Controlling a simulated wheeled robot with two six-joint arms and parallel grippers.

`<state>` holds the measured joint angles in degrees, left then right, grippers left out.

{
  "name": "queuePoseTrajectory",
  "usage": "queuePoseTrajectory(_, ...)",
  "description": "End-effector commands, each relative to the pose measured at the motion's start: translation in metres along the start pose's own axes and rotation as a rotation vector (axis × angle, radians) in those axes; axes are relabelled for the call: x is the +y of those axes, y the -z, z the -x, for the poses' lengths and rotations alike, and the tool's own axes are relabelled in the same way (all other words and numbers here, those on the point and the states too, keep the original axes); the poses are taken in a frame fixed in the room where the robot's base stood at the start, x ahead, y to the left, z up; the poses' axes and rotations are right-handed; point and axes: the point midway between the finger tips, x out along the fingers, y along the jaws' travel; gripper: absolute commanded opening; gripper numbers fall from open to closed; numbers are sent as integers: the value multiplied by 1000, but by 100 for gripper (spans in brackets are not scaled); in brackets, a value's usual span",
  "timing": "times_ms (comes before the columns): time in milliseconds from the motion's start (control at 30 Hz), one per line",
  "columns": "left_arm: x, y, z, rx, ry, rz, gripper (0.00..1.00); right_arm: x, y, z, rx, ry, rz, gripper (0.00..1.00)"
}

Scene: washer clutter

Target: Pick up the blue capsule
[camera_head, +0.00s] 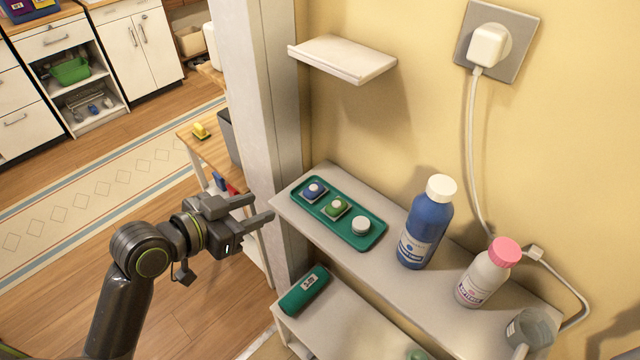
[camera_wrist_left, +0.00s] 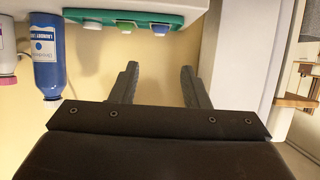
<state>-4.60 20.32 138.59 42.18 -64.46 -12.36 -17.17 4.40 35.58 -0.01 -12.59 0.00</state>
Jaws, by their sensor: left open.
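The blue capsule (camera_head: 314,189) lies at the left end of a green tray (camera_head: 368,238) on the upper shelf. A green capsule (camera_head: 335,207) and a round white piece (camera_head: 361,225) share the tray. My left gripper (camera_head: 262,208) is open and empty at the shelf's left end, apart from the blue capsule. In the left wrist view, which looks upside down, the open fingers (camera_wrist_left: 159,72) have nothing between them. The tray (camera_wrist_left: 105,17) shows at the top there, with the blue capsule (camera_wrist_left: 160,31) at its right end. My right gripper is not in view.
A blue bottle (camera_head: 425,225) and a white bottle with a pink cap (camera_head: 483,275) stand right of the tray. A clear cup (camera_head: 530,330) is farther right. A small wall shelf (camera_head: 343,58) hangs above. A grey post (camera_head: 258,100) stands behind the gripper.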

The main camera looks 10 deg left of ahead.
Motion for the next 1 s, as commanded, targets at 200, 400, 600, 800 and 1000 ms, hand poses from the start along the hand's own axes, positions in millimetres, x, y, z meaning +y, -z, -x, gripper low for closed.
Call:
queuePoseTrajectory(200, 1, 2, -23, 3, -2, 7, 42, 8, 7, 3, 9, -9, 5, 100)
queuePoseTrajectory(400, 0, 2, -53, 2, -1, 7, 42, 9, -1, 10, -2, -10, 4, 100)
queuePoseTrajectory(600, 0, 2, -88, 0, 0, 6, 42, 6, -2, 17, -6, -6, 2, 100)
queuePoseTrajectory(800, 0, 1, -113, 0, 0, 4, 42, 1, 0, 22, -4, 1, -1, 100)
queuePoseTrajectory(1000, 0, 0, -122, 0, 1, 1, 42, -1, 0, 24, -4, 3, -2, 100)
